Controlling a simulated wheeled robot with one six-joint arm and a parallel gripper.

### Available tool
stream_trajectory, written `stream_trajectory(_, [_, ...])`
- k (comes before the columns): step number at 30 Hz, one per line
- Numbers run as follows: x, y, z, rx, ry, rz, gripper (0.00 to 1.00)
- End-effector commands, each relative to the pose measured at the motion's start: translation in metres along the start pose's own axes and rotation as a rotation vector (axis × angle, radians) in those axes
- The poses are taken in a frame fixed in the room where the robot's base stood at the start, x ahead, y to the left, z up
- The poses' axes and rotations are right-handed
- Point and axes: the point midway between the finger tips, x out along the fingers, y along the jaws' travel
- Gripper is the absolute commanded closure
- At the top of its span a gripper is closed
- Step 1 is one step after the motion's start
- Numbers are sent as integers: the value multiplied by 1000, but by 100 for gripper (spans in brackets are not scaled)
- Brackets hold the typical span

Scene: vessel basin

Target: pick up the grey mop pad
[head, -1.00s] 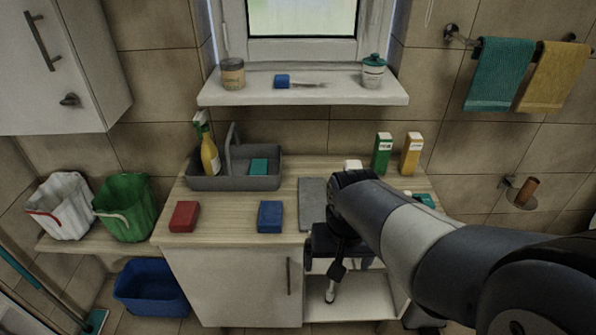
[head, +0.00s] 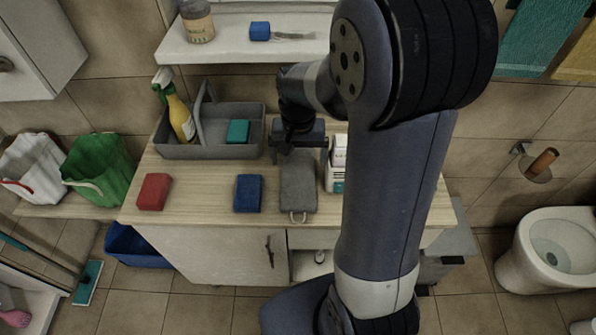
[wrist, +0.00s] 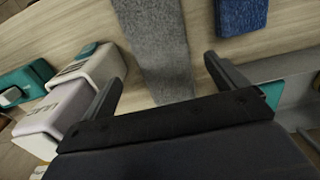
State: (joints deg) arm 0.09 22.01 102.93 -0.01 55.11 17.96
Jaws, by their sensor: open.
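The grey mop pad (head: 298,188) lies flat on the wooden counter, with a pale loop at its near end. In the wrist view the pad (wrist: 155,40) runs between my two fingers, with space on either side of it. My gripper (head: 298,152) is open over the far part of the pad, its jaws spread across the width. It also shows in the wrist view (wrist: 162,74). I cannot tell how high the fingertips are above the counter.
A blue sponge (head: 248,193) lies left of the pad, and a red sponge (head: 154,191) farther left. A grey caddy (head: 190,150) stands behind them. White and teal containers (wrist: 85,85) stand close beside one finger. The counter between the sponges is clear.

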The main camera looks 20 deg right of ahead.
Motion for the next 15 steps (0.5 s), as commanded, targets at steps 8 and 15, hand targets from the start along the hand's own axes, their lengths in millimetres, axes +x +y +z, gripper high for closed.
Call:
stream_trajectory(8, [27, 0, 0, -1, -1, 0, 7])
stream_trajectory(15, [61, 0, 1, -1, -4, 1, 7])
